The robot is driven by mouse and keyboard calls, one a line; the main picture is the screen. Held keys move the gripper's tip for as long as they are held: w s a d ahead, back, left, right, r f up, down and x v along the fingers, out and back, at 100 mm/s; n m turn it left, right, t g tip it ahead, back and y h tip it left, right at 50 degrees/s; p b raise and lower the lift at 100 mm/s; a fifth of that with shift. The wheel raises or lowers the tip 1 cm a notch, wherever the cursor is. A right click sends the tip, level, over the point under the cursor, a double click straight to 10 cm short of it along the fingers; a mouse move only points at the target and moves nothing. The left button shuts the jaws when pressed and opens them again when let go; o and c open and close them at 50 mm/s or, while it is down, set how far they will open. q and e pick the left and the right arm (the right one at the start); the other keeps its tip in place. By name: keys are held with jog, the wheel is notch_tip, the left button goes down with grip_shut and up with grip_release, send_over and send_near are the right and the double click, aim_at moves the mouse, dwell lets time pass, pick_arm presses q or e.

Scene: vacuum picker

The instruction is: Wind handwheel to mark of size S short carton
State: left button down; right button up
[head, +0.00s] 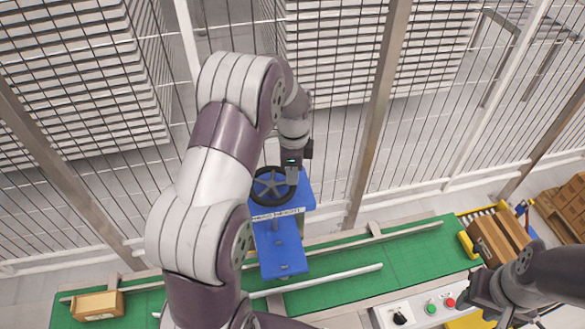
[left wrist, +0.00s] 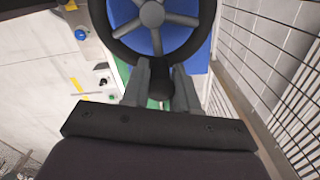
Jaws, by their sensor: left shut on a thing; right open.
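The black handwheel (head: 268,188) with grey spokes sits on top of the blue stand (head: 280,250) over the conveyor. It also shows at the top of the left wrist view (left wrist: 192,40). My left gripper (head: 291,178) reaches its right rim from above. In the left wrist view my left gripper (left wrist: 161,85) is shut on the handwheel's black knob (left wrist: 160,80). A pale scale strip (head: 277,214) runs along the stand's front below the wheel; its marks are too small to read. My right gripper (head: 492,312) is open and empty at the lower right, partly cut off.
A green conveyor (head: 400,255) with metal guide rails runs across the front. A small carton (head: 97,304) lies at its left end; brown cartons (head: 497,240) stand at its right. A control panel (head: 425,311) with buttons is in front. Wire fencing stands close behind the stand.

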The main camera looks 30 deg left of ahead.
dwell(0.3)
pick_arm(q)
jog(key=c, duration=1)
grip_release()
notch_tip(320, 180, up, 4)
jog(key=shift+w+f+b, duration=0.15)
jog(key=shift+b, duration=0.6)
notch_tip(320, 180, up, 9)
jog(key=p, duration=0.5)
jog(key=shift+p, duration=0.3)
